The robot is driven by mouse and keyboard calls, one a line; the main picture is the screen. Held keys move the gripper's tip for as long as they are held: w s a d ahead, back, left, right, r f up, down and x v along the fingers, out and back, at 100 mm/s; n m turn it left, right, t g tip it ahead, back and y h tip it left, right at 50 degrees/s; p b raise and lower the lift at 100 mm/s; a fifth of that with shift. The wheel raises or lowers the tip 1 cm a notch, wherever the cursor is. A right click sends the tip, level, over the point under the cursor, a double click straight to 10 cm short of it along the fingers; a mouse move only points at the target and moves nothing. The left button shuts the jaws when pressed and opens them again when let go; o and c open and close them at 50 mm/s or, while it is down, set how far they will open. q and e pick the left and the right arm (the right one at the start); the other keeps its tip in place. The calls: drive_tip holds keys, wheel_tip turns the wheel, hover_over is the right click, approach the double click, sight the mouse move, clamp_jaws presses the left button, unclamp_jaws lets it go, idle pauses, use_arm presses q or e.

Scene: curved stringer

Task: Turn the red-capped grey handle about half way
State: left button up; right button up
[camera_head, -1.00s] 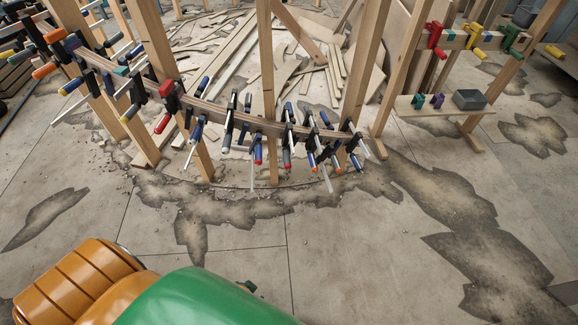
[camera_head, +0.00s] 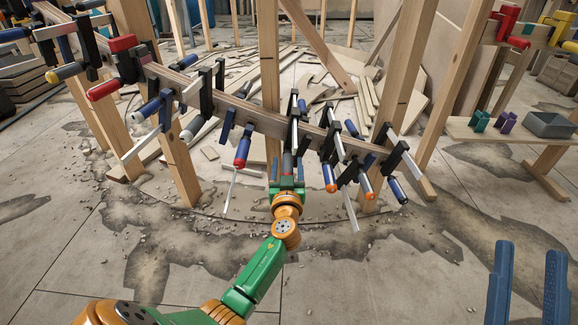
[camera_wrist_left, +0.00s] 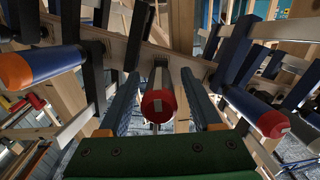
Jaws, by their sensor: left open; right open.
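The red-capped grey handle shows end-on in the left wrist view, its red cap (camera_wrist_left: 158,106) in the middle with a grey tip. In the head view the grey handle (camera_head: 287,163) hangs below the curved wooden stringer, and its cap is hidden by my left gripper. My left gripper (camera_head: 287,184) is open, in front of and below the handle. In the left wrist view its two blue fingers (camera_wrist_left: 157,98) stand either side of the cap, with gaps visible. My right gripper (camera_head: 528,265) is open and empty at the lower right, far from the clamps.
A blue red-capped handle (camera_head: 241,152) and a blue orange-capped handle (camera_head: 329,172) flank the grey one closely. More clamps line the curved stringer (camera_head: 255,115). Wooden posts (camera_head: 270,80) stand behind. A bench with a grey box (camera_head: 550,125) is at right.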

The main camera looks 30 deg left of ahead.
use_arm(q)
drive_tip(key=shift+x, duration=1.1)
drive_tip(key=shift+f, duration=0.1)
clamp_jaws()
use_arm(e)
drive_tip(key=s+r+t+y, duration=0.1)
drive_tip(key=s+r+t, duration=0.1)
drive_tip(key=s, duration=0.1)
drive_tip(key=shift+r+n+y, duration=0.3)
drive_tip(key=shift+r, duration=0.1)
drive_tip(key=shift+d, duration=0.1)
